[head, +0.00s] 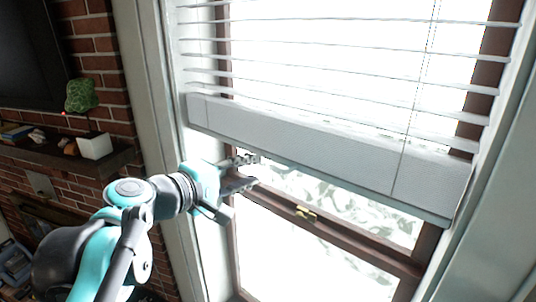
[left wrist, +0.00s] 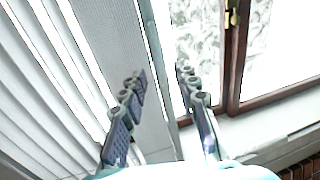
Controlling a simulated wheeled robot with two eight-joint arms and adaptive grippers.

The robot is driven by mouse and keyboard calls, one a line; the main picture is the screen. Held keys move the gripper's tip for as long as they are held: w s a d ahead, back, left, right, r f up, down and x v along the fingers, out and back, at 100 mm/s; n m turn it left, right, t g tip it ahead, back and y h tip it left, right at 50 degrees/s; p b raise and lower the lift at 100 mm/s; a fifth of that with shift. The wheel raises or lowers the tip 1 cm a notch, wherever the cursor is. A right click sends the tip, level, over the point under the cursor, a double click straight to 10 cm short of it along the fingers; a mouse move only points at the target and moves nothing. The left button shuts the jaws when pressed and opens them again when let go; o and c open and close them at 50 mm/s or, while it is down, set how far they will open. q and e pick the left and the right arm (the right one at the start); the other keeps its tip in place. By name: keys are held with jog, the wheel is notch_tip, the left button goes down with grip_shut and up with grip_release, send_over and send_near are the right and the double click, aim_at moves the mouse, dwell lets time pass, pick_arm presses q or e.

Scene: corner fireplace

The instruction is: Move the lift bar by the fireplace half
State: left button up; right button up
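The lift bar (head: 330,160) is the wide pale bottom rail of the white window blind. It hangs across the upper part of the window, slightly tilted in the head view. My left gripper (head: 248,172) is at the bar's lower edge near its left end. In the left wrist view, the bar (left wrist: 118,38) runs up the picture and its edge passes between the two spread fingers of my left gripper (left wrist: 160,77). One finger overlaps the bar's face; the other is over the window side. Whether either touches is unclear. My right gripper is not in view.
The blind slats (head: 330,50) hang above the bar. The window frame (head: 350,240) has a brass latch (head: 305,212). At left are a brick wall (head: 105,65), a mantel shelf (head: 75,158) with small objects, a green plant (head: 81,95) and a dark screen (head: 30,50).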

aim_at(266, 166)
pick_arm(q)
jog(key=p+x, duration=0.1)
jog(key=x, duration=0.6)
jog(key=shift+s, duration=0.1)
grip_shut()
jog(key=shift+f, duration=0.1)
